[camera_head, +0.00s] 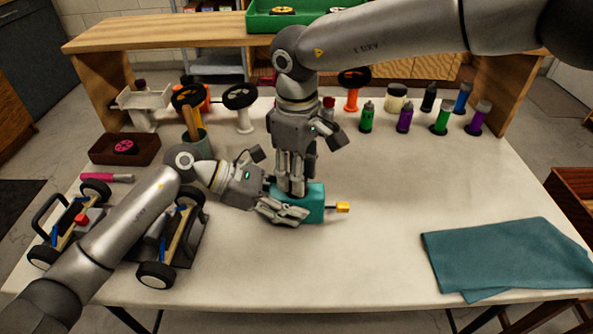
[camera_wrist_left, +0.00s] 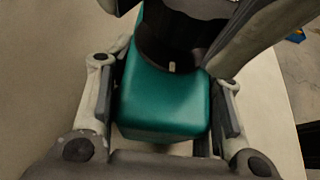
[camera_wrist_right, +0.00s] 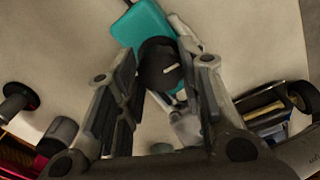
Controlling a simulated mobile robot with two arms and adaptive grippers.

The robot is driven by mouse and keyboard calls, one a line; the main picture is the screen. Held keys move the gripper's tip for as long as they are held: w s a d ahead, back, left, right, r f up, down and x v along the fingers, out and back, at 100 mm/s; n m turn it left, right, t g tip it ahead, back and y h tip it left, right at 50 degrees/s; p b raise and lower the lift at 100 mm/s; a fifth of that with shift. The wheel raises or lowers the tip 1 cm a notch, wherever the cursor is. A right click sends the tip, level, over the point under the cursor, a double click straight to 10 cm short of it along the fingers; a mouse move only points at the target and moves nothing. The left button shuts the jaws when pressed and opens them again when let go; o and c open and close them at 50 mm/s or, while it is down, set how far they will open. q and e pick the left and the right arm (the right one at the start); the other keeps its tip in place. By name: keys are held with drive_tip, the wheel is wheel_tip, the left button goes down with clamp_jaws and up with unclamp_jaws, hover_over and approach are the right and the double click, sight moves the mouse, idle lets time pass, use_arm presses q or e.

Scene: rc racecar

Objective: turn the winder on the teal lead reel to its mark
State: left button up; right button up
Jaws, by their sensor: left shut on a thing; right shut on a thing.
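The teal lead reel (camera_head: 316,203) lies on the white table near its middle, a yellow plug (camera_head: 343,207) at its right end. My left gripper (camera_head: 283,208) is shut on the reel's teal body, which sits between its fingers in the left wrist view (camera_wrist_left: 165,108). My right gripper (camera_head: 291,190) points down from above and is shut on the round black winder (camera_wrist_right: 156,62) on the reel's top. A short pale line shows on the winder in both wrist views. The head view hides the winder behind the right fingers. I cannot make out a separate mark on the body.
Two toy car chassis (camera_head: 155,275) stand at the left, near the left arm. A brown tray (camera_head: 124,149) holds a pink wheel. Several paint bottles (camera_head: 404,118) and wheel stands (camera_head: 241,108) line the back. A teal cloth (camera_head: 505,255) lies front right. The front middle is clear.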

drive_tip(key=shift+s+f, duration=0.2)
drive_tip(key=shift+s, duration=0.1)
idle(0.4)
drive_tip(key=o, duration=1.1)
drive_tip(key=shift+w, duration=0.2)
drive_tip(key=shift+c, duration=0.2)
drive_tip(key=shift+r, duration=0.1)
wheel_tip(320, 180, up, 12)
